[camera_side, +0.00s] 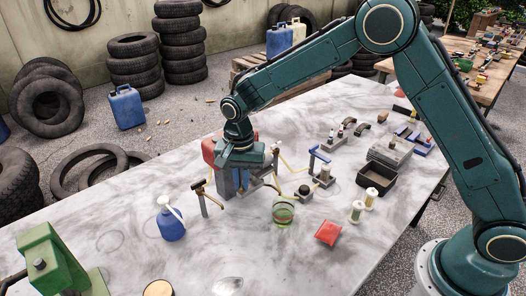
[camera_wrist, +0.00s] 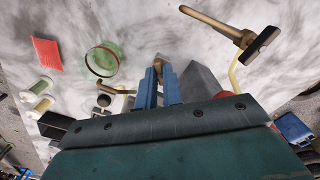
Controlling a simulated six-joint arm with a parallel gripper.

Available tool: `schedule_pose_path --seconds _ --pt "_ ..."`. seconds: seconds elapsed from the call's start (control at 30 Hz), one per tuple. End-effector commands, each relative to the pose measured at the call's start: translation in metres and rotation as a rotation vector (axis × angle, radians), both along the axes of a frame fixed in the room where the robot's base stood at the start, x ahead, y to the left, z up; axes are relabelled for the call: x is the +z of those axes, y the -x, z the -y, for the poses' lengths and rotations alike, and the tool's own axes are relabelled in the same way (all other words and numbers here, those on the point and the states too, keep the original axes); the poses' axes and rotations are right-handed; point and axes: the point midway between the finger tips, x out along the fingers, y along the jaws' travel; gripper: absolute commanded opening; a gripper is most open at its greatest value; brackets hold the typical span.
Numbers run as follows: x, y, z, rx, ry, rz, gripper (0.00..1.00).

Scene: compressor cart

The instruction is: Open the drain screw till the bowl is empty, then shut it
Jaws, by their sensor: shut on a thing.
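My gripper (camera_wrist: 160,85) is low over the table in the wrist view, its two blue fingers closed on a small brass piece (camera_wrist: 159,64) that looks like the drain screw. In the side view my gripper (camera_side: 241,182) is beside a grey block, and its fingertips are partly hidden. A clear green-tinted round vessel (camera_side: 283,211) stands on the table to the right of my gripper; it also shows in the wrist view (camera_wrist: 102,60). I cannot tell whether it is the bowl the task means, nor any liquid level.
A red cloth (camera_side: 328,232), pale spools (camera_side: 363,203) and a black tray (camera_side: 377,180) lie to the right. The front middle tabletop is mostly clear.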

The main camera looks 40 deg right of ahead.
Motion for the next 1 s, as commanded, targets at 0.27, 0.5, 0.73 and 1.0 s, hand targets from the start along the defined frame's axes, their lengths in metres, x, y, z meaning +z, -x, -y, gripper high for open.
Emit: schedule_pose_path --seconds 0.27,0.5,0.73,1.0 --pt "0.0015 -0.0008 0.0003 -0.262 0.000 0.004 0.00" --pt "0.0016 -0.0008 0.0004 -0.479 0.000 0.004 0.00" --pt "0.0017 -0.0009 0.0004 -0.632 0.000 0.004 0.00" --pt "0.0019 -0.0009 0.0004 -0.714 0.000 0.004 0.00"
